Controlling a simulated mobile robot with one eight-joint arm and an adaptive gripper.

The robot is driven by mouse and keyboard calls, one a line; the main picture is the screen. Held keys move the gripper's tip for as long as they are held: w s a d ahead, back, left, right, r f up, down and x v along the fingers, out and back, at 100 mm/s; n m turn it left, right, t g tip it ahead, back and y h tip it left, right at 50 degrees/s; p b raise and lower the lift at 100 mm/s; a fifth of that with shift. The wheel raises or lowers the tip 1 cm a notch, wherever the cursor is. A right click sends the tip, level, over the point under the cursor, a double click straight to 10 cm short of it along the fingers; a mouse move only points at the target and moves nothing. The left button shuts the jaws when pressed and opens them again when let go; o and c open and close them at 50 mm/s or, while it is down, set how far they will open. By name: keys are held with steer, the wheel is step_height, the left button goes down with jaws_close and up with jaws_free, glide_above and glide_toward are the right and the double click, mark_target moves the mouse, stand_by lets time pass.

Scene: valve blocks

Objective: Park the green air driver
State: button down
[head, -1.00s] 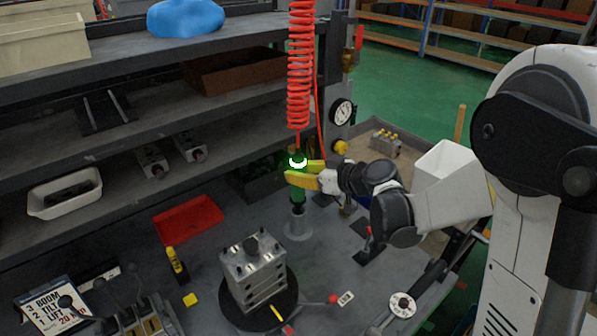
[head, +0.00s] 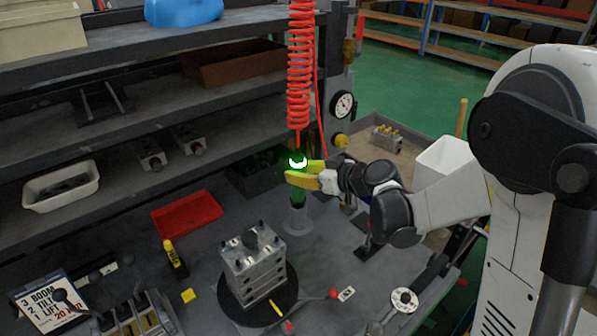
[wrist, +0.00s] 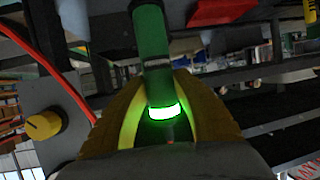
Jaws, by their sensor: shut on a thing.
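The green air driver (head: 298,190) stands upright with a glowing ring near its top, below a red coiled hose (head: 300,65). My gripper (head: 297,176) is shut on its upper body with yellow fingers. In the wrist view the driver (wrist: 153,60) and its lit ring show between the two fingers (wrist: 150,112). Directly below the driver is a pale grey upright cup (head: 298,219) on the bench. The driver's lower end is at the cup's mouth; I cannot tell how deep it sits inside.
A metal valve block (head: 252,263) stands on a black round plate in front. A red tray (head: 187,214) lies to the left. A pressure gauge (head: 343,104) and yellow knob (head: 341,141) are behind at the right. Shelves rise at the back left.

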steer(key=shift+f+b, duration=0.75)
steer(key=shift+f, duration=0.15)
steer(key=c, duration=1)
jaws_free()
steer(key=v, duration=1.2)
steer(key=shift+d, duration=0.1)
